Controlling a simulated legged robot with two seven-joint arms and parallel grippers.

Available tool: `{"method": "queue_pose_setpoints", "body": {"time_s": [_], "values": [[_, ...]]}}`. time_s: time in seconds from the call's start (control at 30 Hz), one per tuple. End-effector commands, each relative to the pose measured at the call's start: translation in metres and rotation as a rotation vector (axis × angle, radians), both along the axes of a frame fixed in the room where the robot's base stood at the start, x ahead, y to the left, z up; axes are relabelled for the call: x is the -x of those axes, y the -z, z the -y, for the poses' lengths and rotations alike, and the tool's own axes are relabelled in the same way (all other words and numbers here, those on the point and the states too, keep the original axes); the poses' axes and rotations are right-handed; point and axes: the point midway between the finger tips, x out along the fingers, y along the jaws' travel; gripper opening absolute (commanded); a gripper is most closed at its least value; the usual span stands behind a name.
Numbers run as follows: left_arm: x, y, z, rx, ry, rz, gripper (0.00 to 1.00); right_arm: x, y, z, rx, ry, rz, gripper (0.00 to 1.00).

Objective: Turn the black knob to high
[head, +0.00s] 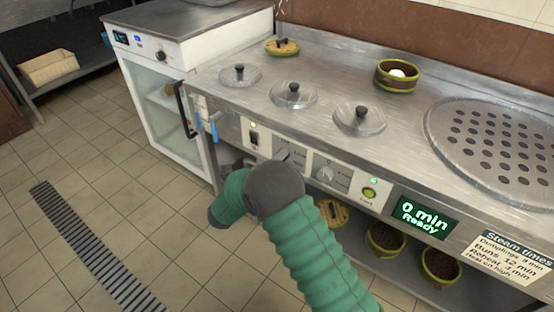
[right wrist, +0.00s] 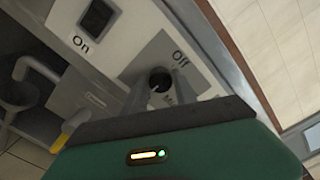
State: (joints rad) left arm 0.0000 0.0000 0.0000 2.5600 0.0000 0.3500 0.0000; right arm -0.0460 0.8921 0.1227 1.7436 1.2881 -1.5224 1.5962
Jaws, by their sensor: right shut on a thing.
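The black knob (right wrist: 160,80) sits on a grey plate in the right wrist view, with "Off" printed beside it. Another label is partly covered by a finger, so I cannot read it. My right gripper (right wrist: 160,95) has its two fingers on either side of the knob, shut on it. In the head view my right gripper (head: 284,158) reaches the front panel between the power switch and the grey dial. My dark wrist covers most of the knob there. My left gripper is in neither view.
A power switch (right wrist: 97,17) marked "On" is beside the knob. A grey dial (head: 325,174), a lit green button (head: 369,192) and a display (head: 424,217) reading "0 min Ready" line the panel. Blue-handled taps (head: 214,119) are to the left. Several lidded wells are on top.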

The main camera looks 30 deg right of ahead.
Motion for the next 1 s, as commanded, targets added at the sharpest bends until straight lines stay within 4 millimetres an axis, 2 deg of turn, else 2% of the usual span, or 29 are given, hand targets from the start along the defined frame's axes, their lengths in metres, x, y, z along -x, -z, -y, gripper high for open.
{"method": "queue_pose_setpoints", "body": {"time_s": [0.07, 0.1, 0.23, 0.5, 0.63, 0.77, 1.0], "values": [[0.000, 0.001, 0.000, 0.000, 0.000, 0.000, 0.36, 0.002, 0.007, -0.001, -0.009, 0.000, -0.012, 0.00], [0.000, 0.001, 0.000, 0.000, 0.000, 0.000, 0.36, 0.002, 0.006, -0.001, -0.008, 0.001, -0.012, 0.38], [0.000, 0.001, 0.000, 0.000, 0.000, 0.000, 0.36, 0.002, 0.005, -0.001, -0.006, 0.001, -0.009, 0.55], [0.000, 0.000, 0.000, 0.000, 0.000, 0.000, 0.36, 0.001, 0.002, -0.001, -0.003, 0.001, -0.004, 0.55], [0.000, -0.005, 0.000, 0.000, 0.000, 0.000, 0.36, 0.004, 0.000, -0.009, -0.003, 0.000, -0.004, 0.55], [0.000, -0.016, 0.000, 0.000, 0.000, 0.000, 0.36, 0.014, -0.002, -0.036, -0.003, -0.003, -0.007, 0.55], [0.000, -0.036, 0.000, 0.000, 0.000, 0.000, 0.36, 0.042, -0.001, -0.102, -0.003, -0.004, -0.007, 0.55]]}}
